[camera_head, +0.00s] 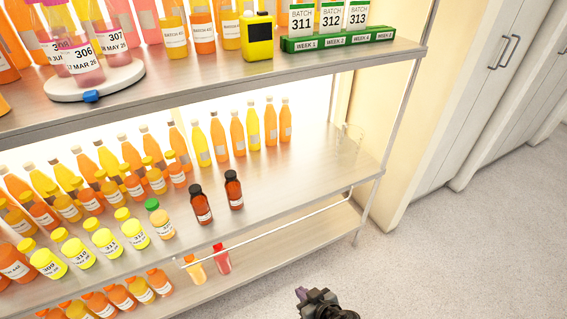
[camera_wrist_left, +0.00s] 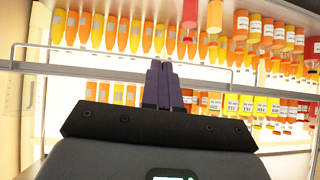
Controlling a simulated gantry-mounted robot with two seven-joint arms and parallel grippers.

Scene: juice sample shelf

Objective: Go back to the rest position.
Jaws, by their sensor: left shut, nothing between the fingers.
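My left gripper (camera_head: 302,293) shows at the bottom edge of the head view, in front of the shelf and over the floor, with its arm cut off by the frame. In the left wrist view its two purple fingers (camera_wrist_left: 162,68) are together with nothing between them. They point towards the shelf and touch no bottle that I can make out. My right gripper is in neither view.
The shelf unit (camera_head: 340,185) holds many juice bottles, two dark brown bottles (camera_head: 217,195), a yellow device (camera_head: 257,37) and a green batch-card rack (camera_head: 340,40). A wire rail (camera_head: 290,222) runs along its front. The floor (camera_head: 470,250) to the right is clear.

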